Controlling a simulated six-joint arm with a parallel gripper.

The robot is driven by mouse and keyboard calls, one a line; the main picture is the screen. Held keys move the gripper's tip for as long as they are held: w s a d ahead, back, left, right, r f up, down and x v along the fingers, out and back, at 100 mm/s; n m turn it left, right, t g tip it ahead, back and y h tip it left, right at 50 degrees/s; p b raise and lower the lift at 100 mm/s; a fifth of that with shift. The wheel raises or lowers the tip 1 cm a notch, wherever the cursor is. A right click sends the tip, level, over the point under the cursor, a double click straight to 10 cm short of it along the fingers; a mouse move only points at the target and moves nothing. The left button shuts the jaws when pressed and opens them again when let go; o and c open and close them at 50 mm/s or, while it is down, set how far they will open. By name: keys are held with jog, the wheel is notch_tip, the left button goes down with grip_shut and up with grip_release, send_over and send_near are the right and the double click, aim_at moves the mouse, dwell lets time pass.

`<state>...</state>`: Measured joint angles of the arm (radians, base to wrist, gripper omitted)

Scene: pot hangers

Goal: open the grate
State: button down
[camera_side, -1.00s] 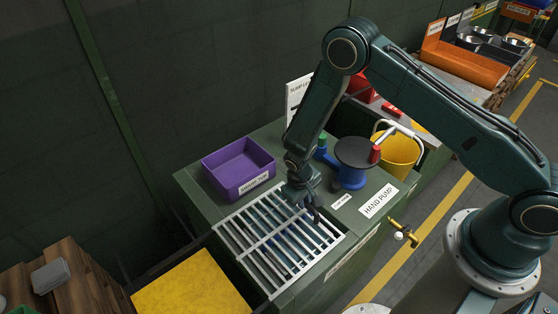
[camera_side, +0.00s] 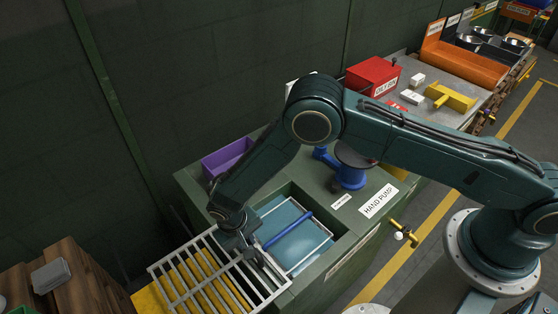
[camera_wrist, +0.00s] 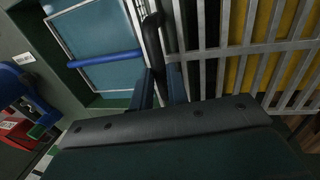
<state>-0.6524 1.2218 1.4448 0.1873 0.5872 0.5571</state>
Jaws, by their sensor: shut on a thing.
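The grate (camera_side: 187,279), a light grey metal frame with parallel bars, lies shifted to the left of the sump opening, partly over the yellow platform. My gripper (camera_side: 251,250) is at the grate's right end, shut on it. In the wrist view my gripper (camera_wrist: 160,88) closes around a dark curved piece at the edge of the grate (camera_wrist: 232,55). The opening (camera_side: 295,232) is uncovered and shows blue-grey water with a blue bar across it; this opening also shows in the wrist view (camera_wrist: 100,35).
A purple bin (camera_side: 228,156) stands behind my forearm on the green bench. A blue hand pump (camera_side: 350,173) stands right of the opening, with a brass tap (camera_side: 402,230) at the bench front. A yellow platform (camera_side: 148,303) lies under the grate's left part.

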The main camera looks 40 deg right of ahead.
jog(key=shift+a, duration=0.1)
jog(key=c, duration=1.4)
grip_release()
jog(key=shift+o, duration=0.2)
jog(key=shift+r, duration=0.15)
notch_tip(320, 180, up, 13)
jog(key=a, duration=0.2)
jog(key=shift+a+r, duration=0.15)
jog(key=shift+a, duration=0.2)
jog(key=shift+r, duration=0.1)
